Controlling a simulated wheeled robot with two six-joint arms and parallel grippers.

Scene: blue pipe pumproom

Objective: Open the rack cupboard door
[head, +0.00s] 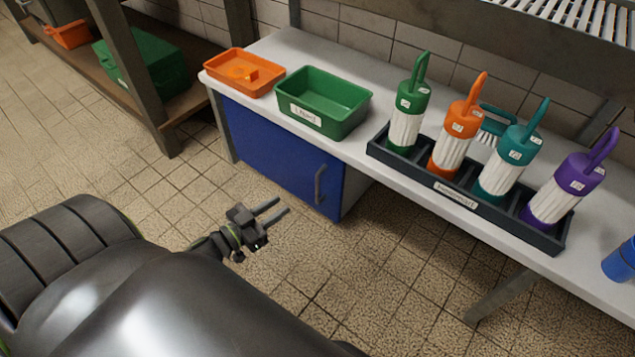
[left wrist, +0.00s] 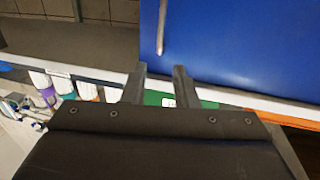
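The blue cupboard door (head: 275,150) is under the white bench and looks shut. Its grey bar handle (head: 319,184) is upright near the door's right edge. My left gripper (head: 277,207) is open and empty, in front of the door and to the left of the handle, apart from it. In the left wrist view, the blue door (left wrist: 240,45) fills the upper right and the handle (left wrist: 162,28) shows at the top, beyond the two spread fingers (left wrist: 160,75). My right gripper is in neither view.
A shelf post (head: 135,80) stands at left. The tiled floor before the door is clear.

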